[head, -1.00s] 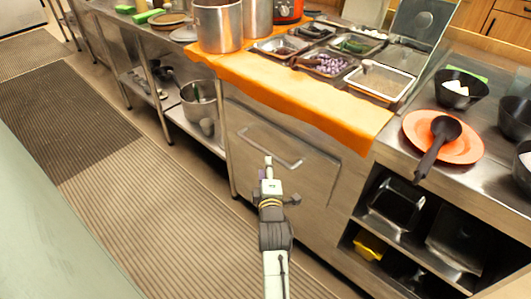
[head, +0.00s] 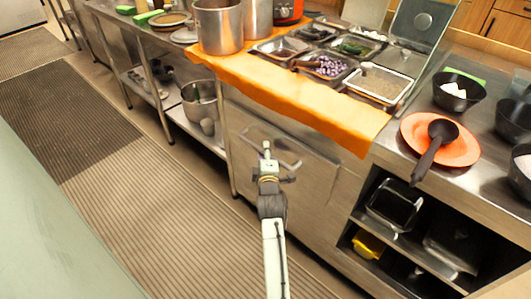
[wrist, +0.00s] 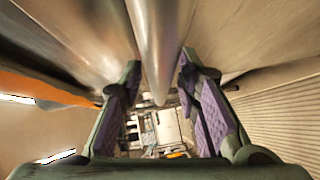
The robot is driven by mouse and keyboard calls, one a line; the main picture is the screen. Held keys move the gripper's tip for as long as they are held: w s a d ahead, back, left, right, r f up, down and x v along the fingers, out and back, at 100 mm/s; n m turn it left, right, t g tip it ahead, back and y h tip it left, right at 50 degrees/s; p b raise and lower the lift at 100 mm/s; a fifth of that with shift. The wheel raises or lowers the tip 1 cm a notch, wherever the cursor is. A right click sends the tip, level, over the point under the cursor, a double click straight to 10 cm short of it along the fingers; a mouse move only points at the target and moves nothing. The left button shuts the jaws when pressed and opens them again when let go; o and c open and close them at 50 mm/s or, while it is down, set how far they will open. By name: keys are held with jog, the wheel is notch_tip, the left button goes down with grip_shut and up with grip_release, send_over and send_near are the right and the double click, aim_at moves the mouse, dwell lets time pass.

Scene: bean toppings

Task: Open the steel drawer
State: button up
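The steel drawer (head: 314,183) is in the counter front below the orange cloth, and its front looks flush with the counter. Its bar handle (head: 290,162) runs across the upper part of the front. My gripper (head: 267,152) is at the left part of the handle in the head view and partly covers it. In the wrist view, a shiny metal bar, seemingly the handle (wrist: 156,40), runs down from the top between the purple-padded fingers of my gripper (wrist: 158,82). The fingers are apart, with gaps beside the bar. Contact cannot be told.
The orange cloth (head: 300,98) hangs over the counter edge above the drawer. To the right is an open shelf with black trays (head: 395,203). To the left is a lower shelf with a steel pot (head: 200,101). The striped floor mat (head: 170,220) is clear.

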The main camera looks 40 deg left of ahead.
grip_shut()
dwell(0.6)
